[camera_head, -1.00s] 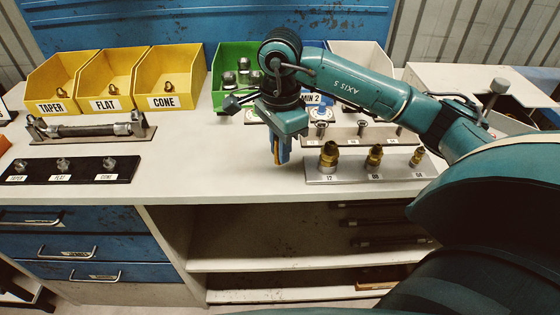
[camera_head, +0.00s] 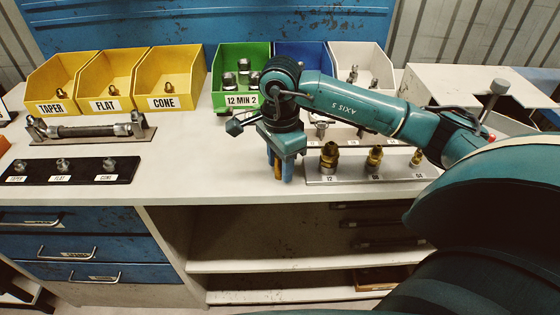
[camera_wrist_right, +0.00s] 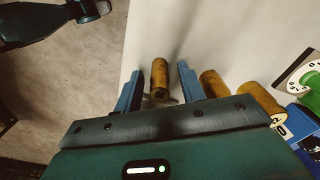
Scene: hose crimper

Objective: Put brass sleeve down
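My right gripper (camera_head: 280,175) points down at the worktop, just left of the plate with brass fittings. Its blue fingers are open. In the right wrist view the brass sleeve (camera_wrist_right: 158,78) is between the open fingers (camera_wrist_right: 158,88), with a gap on each side. The sleeve appears to stand upright on the white worktop. In the head view the sleeve (camera_head: 277,169) shows only as a thin strip between the fingers. My left gripper is not in view.
A plate (camera_head: 372,180) marked 12, 08 and 04 with brass fittings is close on the right. Behind are a green bin (camera_head: 240,102), a blue bin and a white bin (camera_head: 360,65). A black strip (camera_head: 70,178) and yellow bins (camera_head: 168,100) are left.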

